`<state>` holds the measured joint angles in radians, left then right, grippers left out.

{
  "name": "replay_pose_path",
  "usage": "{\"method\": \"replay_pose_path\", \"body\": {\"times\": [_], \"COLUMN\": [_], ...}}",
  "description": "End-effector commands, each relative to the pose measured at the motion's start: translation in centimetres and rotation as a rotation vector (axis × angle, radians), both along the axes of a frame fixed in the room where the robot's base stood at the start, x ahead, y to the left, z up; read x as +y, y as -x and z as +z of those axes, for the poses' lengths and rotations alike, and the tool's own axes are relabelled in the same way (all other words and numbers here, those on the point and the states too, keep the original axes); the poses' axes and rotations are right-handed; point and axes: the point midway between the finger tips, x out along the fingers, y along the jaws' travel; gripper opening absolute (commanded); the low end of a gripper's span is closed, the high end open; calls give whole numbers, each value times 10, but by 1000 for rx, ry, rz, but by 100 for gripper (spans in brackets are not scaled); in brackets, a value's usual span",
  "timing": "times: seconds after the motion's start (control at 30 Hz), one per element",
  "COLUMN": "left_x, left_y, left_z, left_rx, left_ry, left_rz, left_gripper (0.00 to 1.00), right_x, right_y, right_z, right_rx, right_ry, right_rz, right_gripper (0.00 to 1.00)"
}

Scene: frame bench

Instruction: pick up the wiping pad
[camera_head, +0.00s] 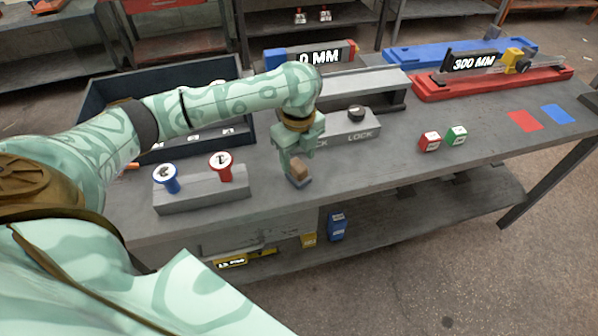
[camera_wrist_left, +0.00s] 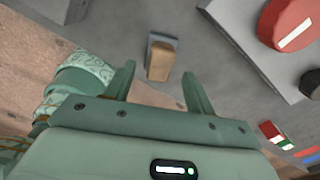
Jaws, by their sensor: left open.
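The wiping pad (camera_head: 299,175) is a small tan block on a blue-grey base, lying on the grey bench near its front edge. In the left wrist view the pad (camera_wrist_left: 161,58) shows just beyond the fingertips, roughly in line with the gap between them. My left gripper (camera_head: 298,156) is open and points down over the pad. In the left wrist view its two fingers (camera_wrist_left: 160,82) are spread with nothing between them. In the head view the gripper hides part of the pad's upper side. My right gripper is not in view.
Red (camera_head: 429,141) and green (camera_head: 456,136) cubes sit to the right. Bench top between pad and cubes is clear.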

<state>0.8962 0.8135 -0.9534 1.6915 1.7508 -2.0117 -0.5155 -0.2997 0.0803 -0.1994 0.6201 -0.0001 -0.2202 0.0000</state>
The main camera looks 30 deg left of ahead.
Motion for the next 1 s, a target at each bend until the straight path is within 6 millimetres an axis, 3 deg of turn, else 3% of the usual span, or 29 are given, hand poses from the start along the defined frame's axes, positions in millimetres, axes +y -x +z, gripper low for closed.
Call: {"method": "replay_pose_path", "body": {"times": [0.03, 0.13, 0.4, 0.57, 0.6, 1.0], "left_x": [1, 1, 1, 1, 1, 2], "left_y": [0, 1, 0, 0, 0, 0], "left_z": [-17, -33, -34, -34, -34, -25], "left_rx": [6, 5, -2, -1, -1, -2], "left_ry": [1, 0, 0, -1, -1, 0], "left_rz": [1, 0, 0, 0, 0, 0], "left_gripper": [55, 55, 55, 10, 5, 5], "right_x": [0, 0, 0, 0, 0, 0], "right_y": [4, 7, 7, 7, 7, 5], "right_z": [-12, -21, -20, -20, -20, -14], "right_rx": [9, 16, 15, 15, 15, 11], "right_ry": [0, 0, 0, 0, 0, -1], "right_rz": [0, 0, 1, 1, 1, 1], "right_gripper": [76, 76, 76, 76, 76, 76]}}
